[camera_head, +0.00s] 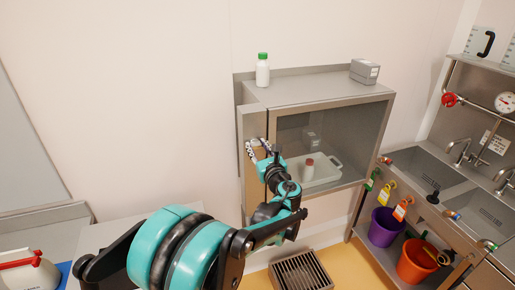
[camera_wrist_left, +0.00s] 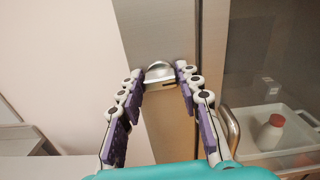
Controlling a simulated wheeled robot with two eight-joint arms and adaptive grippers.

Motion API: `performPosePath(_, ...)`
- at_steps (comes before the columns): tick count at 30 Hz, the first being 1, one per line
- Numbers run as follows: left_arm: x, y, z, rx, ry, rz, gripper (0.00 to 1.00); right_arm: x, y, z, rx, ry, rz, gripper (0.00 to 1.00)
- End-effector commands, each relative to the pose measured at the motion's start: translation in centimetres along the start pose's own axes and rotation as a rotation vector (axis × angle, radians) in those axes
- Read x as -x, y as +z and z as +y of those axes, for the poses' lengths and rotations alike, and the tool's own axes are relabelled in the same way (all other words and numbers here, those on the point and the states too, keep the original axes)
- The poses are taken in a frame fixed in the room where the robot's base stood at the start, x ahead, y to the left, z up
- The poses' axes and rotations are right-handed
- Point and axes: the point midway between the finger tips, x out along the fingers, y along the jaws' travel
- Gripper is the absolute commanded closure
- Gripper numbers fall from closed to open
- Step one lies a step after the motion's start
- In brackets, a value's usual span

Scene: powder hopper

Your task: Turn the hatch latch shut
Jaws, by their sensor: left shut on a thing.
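The steel hatch cabinet (camera_head: 318,92) stands against the wall, with a glass window (camera_head: 345,125) in its front. The hatch latch (camera_wrist_left: 160,72) is a small silver knob with a flat bar on the steel front left of the glass. My left gripper (camera_head: 258,146) is at this latch. In the left wrist view the left gripper (camera_wrist_left: 160,76) has its purple-padded fingers on either side of the latch, shut on it. The bar looks roughly level in that view. In the head view the fingers mostly hide the latch. My right gripper is not in view.
A curved handle (camera_wrist_left: 232,130) is right of the latch. Behind the glass is a white tray (camera_head: 322,172) with a red-capped bottle (camera_head: 309,168). A green-capped bottle (camera_head: 262,72) and grey box (camera_head: 365,70) stand on top. Sinks (camera_head: 425,172) are at right.

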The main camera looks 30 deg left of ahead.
Motion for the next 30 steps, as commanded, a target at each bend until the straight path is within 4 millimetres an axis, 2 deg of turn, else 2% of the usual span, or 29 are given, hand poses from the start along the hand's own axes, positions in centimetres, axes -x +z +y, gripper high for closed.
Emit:
performPosePath(8,0.0,-0.1,0.1,0.208,0.000,0.000,0.95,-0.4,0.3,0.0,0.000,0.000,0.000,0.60)
performPosePath(30,0.0,-0.2,0.4,0.913,0.000,0.000,0.95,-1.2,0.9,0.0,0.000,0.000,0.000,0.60)
